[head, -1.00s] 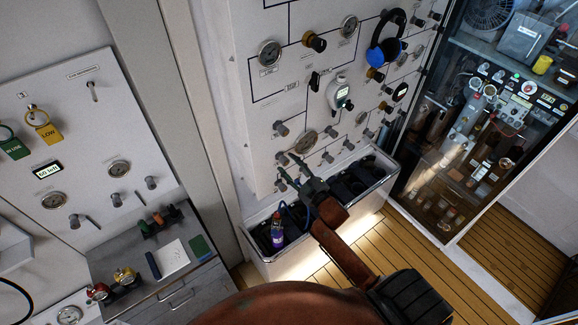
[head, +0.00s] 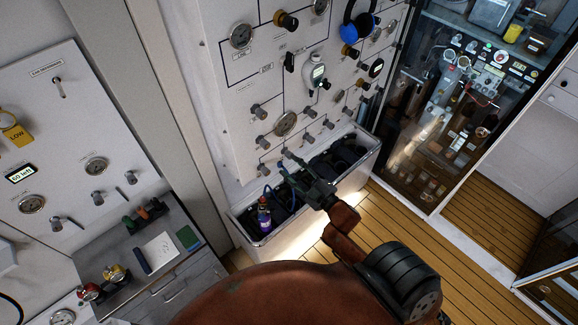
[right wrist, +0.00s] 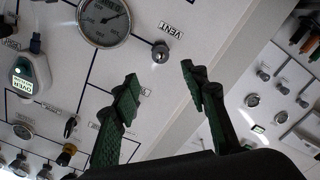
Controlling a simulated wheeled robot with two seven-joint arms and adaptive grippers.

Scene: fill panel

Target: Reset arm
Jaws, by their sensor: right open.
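My right gripper (head: 297,172) is in front of the lower part of the white fill panel (head: 225,130), above the bin at its foot. In the right wrist view its two green fingers (right wrist: 160,90) stand wide apart with nothing between them. Behind and between the fingers is a small grey knob (right wrist: 160,52) beside a "VENT" label. A round gauge (right wrist: 104,20) is above the left finger. My left gripper is not in view.
A white bin (head: 258,238) holds dark cylinders and a purple bottle (head: 264,214). A glass-front cabinet (head: 440,120) stands right. A grey workbench (head: 190,275) with a notepad (head: 160,252) is lower left. Bare wooden floor (head: 450,260) lies lower right.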

